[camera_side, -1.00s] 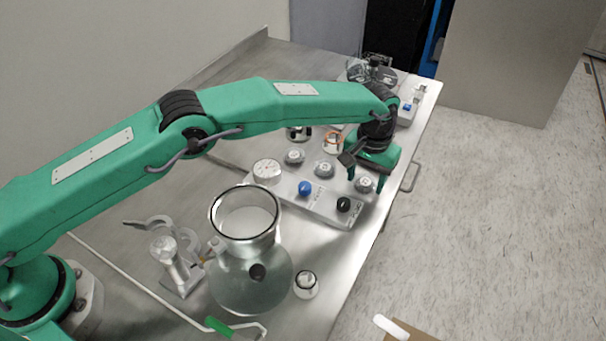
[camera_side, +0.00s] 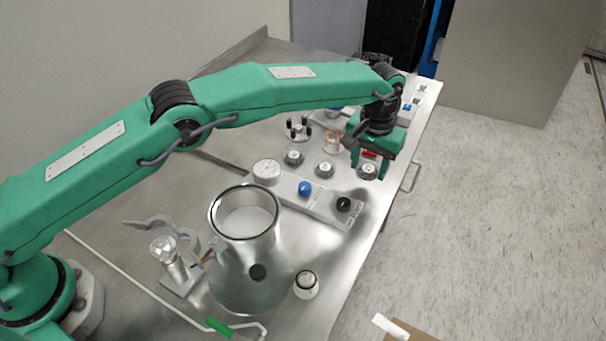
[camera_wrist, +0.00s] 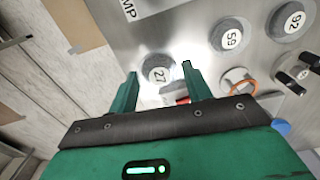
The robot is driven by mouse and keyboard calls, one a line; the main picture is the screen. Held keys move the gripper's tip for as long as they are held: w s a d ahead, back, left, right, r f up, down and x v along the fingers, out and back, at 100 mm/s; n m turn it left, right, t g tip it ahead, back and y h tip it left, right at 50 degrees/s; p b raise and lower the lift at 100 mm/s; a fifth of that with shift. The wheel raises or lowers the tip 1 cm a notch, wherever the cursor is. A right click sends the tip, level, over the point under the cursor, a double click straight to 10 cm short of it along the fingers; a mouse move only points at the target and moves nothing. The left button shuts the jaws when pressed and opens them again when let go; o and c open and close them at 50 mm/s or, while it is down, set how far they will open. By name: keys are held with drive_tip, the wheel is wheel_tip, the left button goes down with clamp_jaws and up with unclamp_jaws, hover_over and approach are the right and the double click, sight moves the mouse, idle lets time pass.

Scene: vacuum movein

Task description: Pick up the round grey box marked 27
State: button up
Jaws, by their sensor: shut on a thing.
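The round grey box marked 27 (camera_wrist: 158,70) has a white label on top. In the wrist view it sits between the two green fingertips of my gripper (camera_wrist: 160,74). In the side view the box (camera_side: 367,172) is at the lower end of my gripper (camera_side: 369,167), near the right end of the row of round boxes. My gripper is shut on it. The box looks raised a little off the surface, though its underside is hidden.
Similar round boxes marked 59 (camera_wrist: 231,38) and 92 (camera_wrist: 290,22) stand beside it. The panel with a blue knob (camera_side: 305,188) and black knob (camera_side: 343,204) lies in front. The table's edge is close on the right.

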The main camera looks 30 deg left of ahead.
drive_tip(key=s+d+r, duration=0.5)
drive_tip(key=s+r, duration=0.1)
drive_tip(key=s, duration=0.4)
drive_tip(key=shift+s+r, duration=0.25)
drive_tip(key=shift+r, duration=0.1)
drive_tip(key=shift+a, duration=0.15)
